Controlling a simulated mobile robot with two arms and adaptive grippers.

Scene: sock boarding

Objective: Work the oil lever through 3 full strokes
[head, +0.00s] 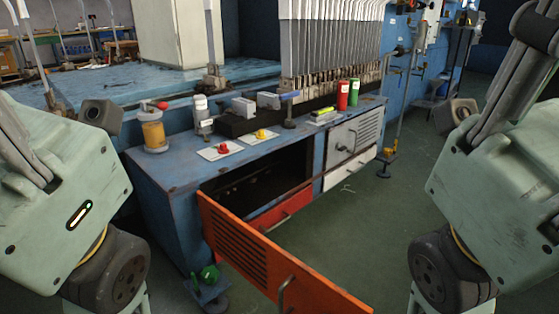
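A small oil pot with a yellow, see-through body (153,132) stands at the near left end of the blue bench top. A short lever with a red knob (162,106) sits on its top cap and looks roughly level, the knob to the right. I take this for the oil lever. My two arms fill the left and right edges of the head view. No gripper fingers can be made out on either arm. Nothing of mine touches the pot or the lever. My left arm is the nearer one, left of the pot.
An orange slatted door (265,262) hangs open into the floor space before the blue cabinet (165,205). Green floor at right is clear.

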